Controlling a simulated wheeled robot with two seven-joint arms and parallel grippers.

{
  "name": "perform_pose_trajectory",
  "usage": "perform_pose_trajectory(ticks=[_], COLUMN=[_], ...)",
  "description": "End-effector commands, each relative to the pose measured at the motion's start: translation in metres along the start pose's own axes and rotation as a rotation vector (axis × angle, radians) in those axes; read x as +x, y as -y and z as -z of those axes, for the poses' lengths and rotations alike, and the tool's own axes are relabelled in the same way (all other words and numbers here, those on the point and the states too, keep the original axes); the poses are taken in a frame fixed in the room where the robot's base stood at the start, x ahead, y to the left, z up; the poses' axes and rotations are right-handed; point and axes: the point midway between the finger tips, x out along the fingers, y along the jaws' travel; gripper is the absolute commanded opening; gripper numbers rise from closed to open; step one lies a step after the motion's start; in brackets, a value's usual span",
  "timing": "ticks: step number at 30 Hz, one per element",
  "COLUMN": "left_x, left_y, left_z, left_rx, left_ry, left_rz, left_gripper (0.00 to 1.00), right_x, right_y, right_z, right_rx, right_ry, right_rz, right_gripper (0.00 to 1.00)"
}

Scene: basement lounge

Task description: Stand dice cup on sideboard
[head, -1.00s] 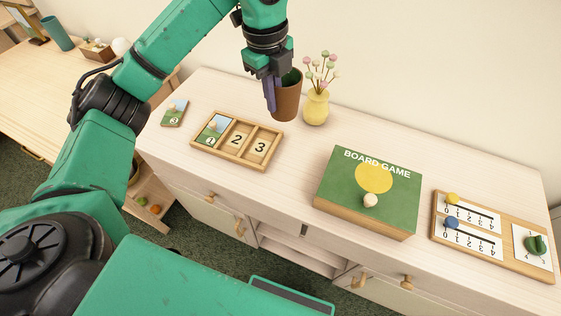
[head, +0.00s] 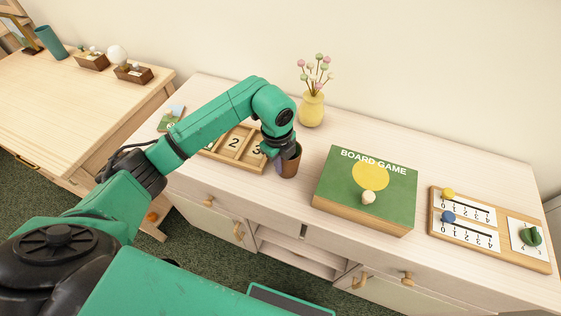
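The dice cup (head: 291,165) is brown with a green inside. It is upright over the front half of the sideboard (head: 320,138), between the wooden number tray and the board game box. My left gripper (head: 279,161) reaches down at the cup's left side and appears shut on its wall; the arm hides part of the fingers. I cannot tell whether the cup's base touches the sideboard top. My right gripper is not in view.
The number tray (head: 222,155) is close left of the cup. The green board game box (head: 345,187) is to its right. A yellow vase (head: 312,110) with flowers stands behind. A score board (head: 487,245) lies far right. The back strip of the sideboard is mostly clear.

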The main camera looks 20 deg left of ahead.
Motion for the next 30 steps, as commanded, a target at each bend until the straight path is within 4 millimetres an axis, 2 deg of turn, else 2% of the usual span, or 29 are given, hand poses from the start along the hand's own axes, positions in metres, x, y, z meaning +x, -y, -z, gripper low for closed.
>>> perform_pose_trajectory(ticks=[8,11,23,26,30], left_x=[0.004,0.002,-0.004,-0.016,-0.046], left_y=[0.000,0.000,0.001,0.002,0.002], left_z=[0.000,0.000,0.000,-0.001,-0.001], left_rx=[0.000,0.000,0.000,0.000,0.001], left_ry=[0.000,0.000,0.001,0.002,0.003], left_rz=[0.002,0.001,0.003,0.006,0.007], left_gripper=[0.00,0.34,0.34,0.34,0.34], right_x=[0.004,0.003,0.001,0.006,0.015], right_y=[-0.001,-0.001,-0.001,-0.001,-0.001], right_z=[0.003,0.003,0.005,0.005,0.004], right_rx=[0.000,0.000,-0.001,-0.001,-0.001], right_ry=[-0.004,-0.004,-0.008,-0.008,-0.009], right_rz=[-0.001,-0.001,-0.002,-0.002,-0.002], right_gripper=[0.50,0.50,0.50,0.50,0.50])
